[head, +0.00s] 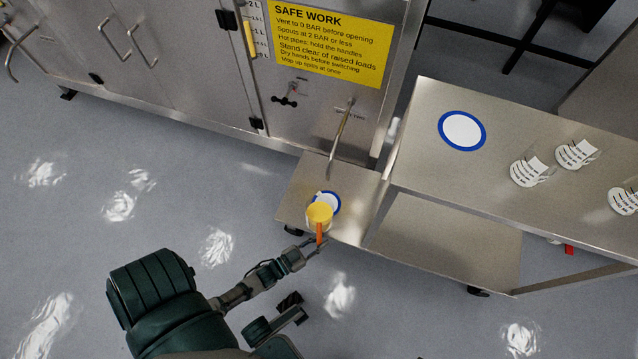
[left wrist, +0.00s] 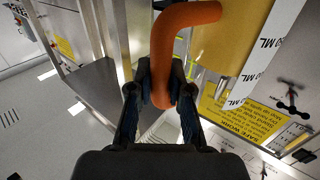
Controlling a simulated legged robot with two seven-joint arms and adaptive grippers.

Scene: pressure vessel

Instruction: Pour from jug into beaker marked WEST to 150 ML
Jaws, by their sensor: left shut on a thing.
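The jug (head: 319,212) shows yellow from above and has an orange handle (head: 319,233). It overlaps a blue-ringed white disc on a low steel stand; I cannot tell whether it rests there or is held above it. My left gripper (head: 316,248) is shut on the handle. In the left wrist view the orange handle (left wrist: 175,45) runs down between the fingers (left wrist: 161,88), beside the yellow jug body (left wrist: 225,45) with its white ML scale. Clear beakers with white labels (head: 530,171), (head: 576,153), (head: 624,200) stand on the right table; their names are unreadable. My right gripper is not seen.
A bent spout pipe (head: 341,135) hangs from the steel cabinet above the low stand (head: 292,204). The right table (head: 430,100) carries another blue-ringed disc (head: 462,130), with bare steel around it. A yellow safety sign (head: 330,42) is on the cabinet. Open floor lies left.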

